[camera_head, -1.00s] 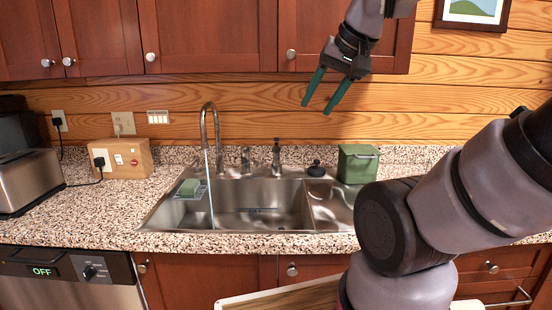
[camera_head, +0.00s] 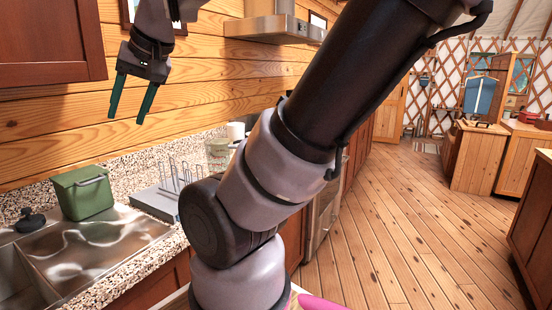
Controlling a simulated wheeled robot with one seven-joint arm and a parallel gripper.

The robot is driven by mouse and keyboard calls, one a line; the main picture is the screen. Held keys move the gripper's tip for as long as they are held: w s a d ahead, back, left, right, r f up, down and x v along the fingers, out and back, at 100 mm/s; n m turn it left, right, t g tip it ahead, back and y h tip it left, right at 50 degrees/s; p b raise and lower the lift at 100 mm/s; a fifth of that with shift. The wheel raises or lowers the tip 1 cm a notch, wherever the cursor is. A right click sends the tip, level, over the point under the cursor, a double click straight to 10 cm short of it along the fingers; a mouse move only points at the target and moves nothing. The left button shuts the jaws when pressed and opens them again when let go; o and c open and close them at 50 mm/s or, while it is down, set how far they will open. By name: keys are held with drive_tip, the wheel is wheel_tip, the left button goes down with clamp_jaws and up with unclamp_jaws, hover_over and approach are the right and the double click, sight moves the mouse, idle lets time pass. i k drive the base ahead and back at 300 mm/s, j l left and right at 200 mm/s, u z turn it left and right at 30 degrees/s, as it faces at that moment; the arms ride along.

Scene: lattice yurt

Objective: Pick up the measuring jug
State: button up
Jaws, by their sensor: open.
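My gripper (camera_head: 127,118) is open and empty, with two green fingers pointing down in front of the wooden wall, above the counter. A clear, greenish container (camera_head: 217,150) stands on the counter beyond the dish rack, partly hidden by my arm. It may be the measuring jug, but it is too small and too covered to be sure. My gripper is well to the left of it and apart from it.
A green lidded bin (camera_head: 82,194) stands beside the steel sink (camera_head: 95,243). A wire dish rack (camera_head: 160,203) and a white roll or cup (camera_head: 236,131) are on the counter (camera_head: 135,266). Open wooden floor (camera_head: 400,230) lies to the right.

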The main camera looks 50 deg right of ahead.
sight(217, 151)
drive_tip(key=z, duration=1.1)
drive_tip(key=i+l, duration=0.35)
drive_tip(key=l, duration=0.2)
drive_tip(key=i+l+z, duration=0.1)
drive_tip(key=i+l, duration=0.7)
drive_tip(key=l, duration=0.2)
drive_tip(key=k+l+z, duration=0.05)
